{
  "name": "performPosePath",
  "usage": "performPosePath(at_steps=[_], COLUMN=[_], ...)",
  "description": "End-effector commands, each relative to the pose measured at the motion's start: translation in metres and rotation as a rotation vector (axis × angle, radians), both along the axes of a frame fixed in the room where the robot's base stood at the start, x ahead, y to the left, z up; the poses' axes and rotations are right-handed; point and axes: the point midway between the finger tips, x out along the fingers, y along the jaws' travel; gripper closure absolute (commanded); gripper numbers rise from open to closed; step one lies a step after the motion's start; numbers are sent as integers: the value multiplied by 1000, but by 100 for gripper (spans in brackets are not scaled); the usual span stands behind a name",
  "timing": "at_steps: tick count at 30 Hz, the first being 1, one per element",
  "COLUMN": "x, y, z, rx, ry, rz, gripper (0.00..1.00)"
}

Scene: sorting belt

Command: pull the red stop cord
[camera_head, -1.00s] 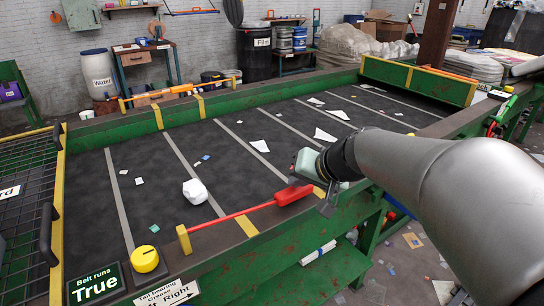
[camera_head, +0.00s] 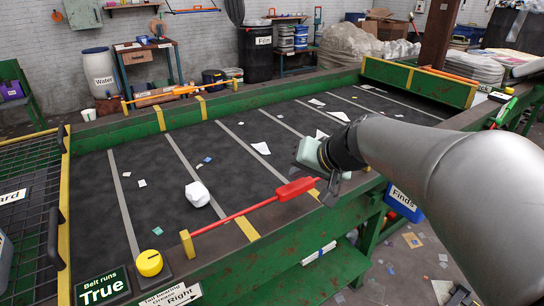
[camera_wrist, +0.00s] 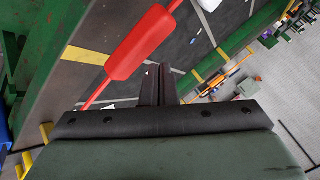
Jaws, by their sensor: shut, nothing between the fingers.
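The red stop cord runs along the near edge of the belt, from a yellow post (camera_head: 187,243) towards my gripper, with a thick red handle (camera_head: 296,189) on it. In the wrist view the red handle (camera_wrist: 140,43) lies just left of my fingers, outside them. My gripper (camera_head: 329,194) is at the right end of the handle in the head view. Its fingers (camera_wrist: 160,70) are shut with nothing between them. I cannot tell whether they touch the handle. My arm and gripper body hide part of the rail behind.
The dark belt (camera_head: 240,170) carries a white lump (camera_head: 197,194) and paper scraps. A yellow knob (camera_head: 149,262) stands by the sign "Belt runs True" (camera_head: 102,288). A blue "Finds" bin (camera_head: 403,200) hangs at the near side. A wire cage (camera_head: 30,190) is at the left.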

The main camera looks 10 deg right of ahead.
Motion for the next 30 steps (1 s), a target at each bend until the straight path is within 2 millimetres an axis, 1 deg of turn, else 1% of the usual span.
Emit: performPosePath(at_steps=[5,18,21,30], x=[0,0,0,0], y=[0,0,0,0], z=[6,49,51,50], rx=[-1,0,-1,0], ry=[-1,-1,0,0], rz=[0,-1,-1,0], gripper=[100,100,100,100])
